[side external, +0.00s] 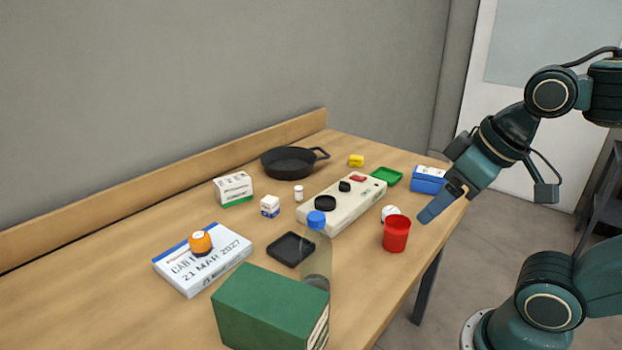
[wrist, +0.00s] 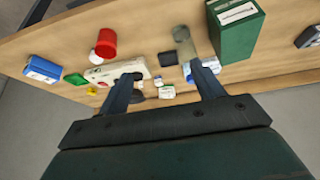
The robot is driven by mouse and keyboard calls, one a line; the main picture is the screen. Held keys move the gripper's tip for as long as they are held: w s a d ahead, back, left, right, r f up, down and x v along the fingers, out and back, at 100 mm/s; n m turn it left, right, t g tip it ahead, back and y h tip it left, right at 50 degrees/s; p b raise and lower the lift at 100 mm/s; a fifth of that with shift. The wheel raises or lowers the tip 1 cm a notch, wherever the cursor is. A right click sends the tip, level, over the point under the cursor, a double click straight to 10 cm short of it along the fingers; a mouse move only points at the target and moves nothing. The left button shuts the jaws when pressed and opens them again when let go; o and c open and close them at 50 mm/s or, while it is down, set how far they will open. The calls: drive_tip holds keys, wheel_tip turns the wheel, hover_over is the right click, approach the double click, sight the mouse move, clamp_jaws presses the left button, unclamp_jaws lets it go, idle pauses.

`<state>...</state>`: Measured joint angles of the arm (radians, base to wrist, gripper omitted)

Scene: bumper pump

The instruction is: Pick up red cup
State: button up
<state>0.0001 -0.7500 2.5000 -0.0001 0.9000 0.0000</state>
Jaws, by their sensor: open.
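The red cup (side external: 396,234) stands on the table near its front right edge in the side external view. In the wrist view the red cup (wrist: 105,43) is at the upper left, beyond and left of the fingers. My gripper (side external: 428,215) is above and to the right of the cup at the table edge, apart from it. In the wrist view my gripper (wrist: 163,74) has its two fingers spread wide, with nothing held between them.
A clear bottle with a blue cap (side external: 317,250) and a green box (side external: 270,308) stand left of the cup. A long beige device (side external: 342,203), a white round item (side external: 390,212) and a blue box (side external: 428,181) are behind it. A black pan (side external: 290,161) sits farther back.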

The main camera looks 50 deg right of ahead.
drive_tip(key=o, duration=0.3)
drive_tip(key=m+g, duration=0.6)
drive_tip(key=m, duration=1)
hover_over(396, 234)
drive_tip(key=w+d, duration=0.1)
drive_tip(key=d, duration=0.2)
wheel_tip(396, 234, down, 9)
wheel_tip(396, 234, down, 8)
drive_tip(key=shift+f, duration=0.2)
drive_tip(key=shift+f, duration=0.1)
drive_tip(key=shift+a+f, duration=0.1)
drive_tip(key=shift+f, duration=2.4)
